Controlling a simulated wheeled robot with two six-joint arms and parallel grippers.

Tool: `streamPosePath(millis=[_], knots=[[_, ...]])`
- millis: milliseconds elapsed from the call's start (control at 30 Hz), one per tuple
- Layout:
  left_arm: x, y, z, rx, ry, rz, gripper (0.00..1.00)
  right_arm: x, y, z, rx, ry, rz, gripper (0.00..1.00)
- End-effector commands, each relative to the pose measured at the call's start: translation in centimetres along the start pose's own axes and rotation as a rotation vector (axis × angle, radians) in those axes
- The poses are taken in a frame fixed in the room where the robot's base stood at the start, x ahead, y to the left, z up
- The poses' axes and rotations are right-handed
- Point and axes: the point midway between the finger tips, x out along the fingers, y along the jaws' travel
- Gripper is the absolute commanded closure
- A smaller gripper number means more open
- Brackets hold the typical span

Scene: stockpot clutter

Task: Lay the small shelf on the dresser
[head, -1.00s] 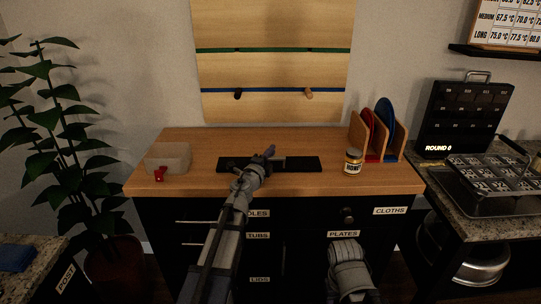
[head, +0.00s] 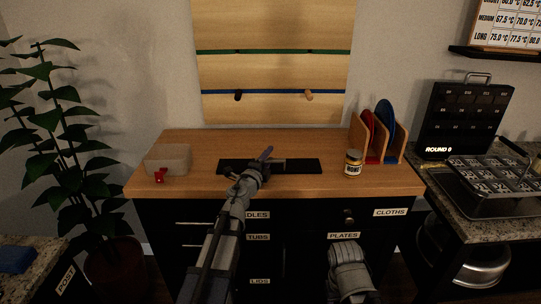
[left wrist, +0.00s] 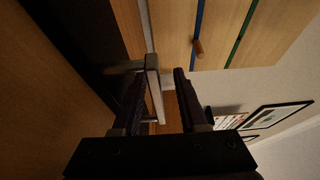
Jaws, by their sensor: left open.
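The small shelf (head: 300,166) is a long, dark, narrow board. It lies flat on the wooden top of the dresser (head: 215,143), near the middle. My left gripper (head: 262,160) is over the left half of the shelf, with its fingers apart. In the left wrist view a dark surface that looks like the shelf (left wrist: 88,35) runs along the upper left. A grey bar shows between the two open fingers (left wrist: 160,95), and I cannot tell whether they touch it. My right arm shows low in the head view, but its gripper does not show.
A grey box (head: 168,159) with a red item in front stands at the dresser's left. A jar (head: 353,163) and a wooden rack (head: 398,140) with coloured discs stand at the right. A pegged wooden panel (head: 275,70) is on the wall behind.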

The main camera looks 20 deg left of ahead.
Motion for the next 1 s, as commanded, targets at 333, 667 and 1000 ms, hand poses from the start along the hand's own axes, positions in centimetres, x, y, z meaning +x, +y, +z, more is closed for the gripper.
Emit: streamPosePath(millis=[333, 667, 1000], knots=[[-7.4, 0.0, -0.1, 0.000, -0.001, 0.000, 0.58, 0.0, 0.0, 0.0, 0.000, 0.000, 0.000, 0.50], [-10.0, 0.0, 0.0, 0.000, 0.000, 0.000, 0.58, 0.0, 0.0, 0.0, 0.000, 0.000, 0.000, 0.50], [-9.9, 0.0, 0.0, 0.000, 0.001, 0.000, 0.58, 0.0, 0.0, 0.0, 0.000, 0.000, 0.000, 0.50]])
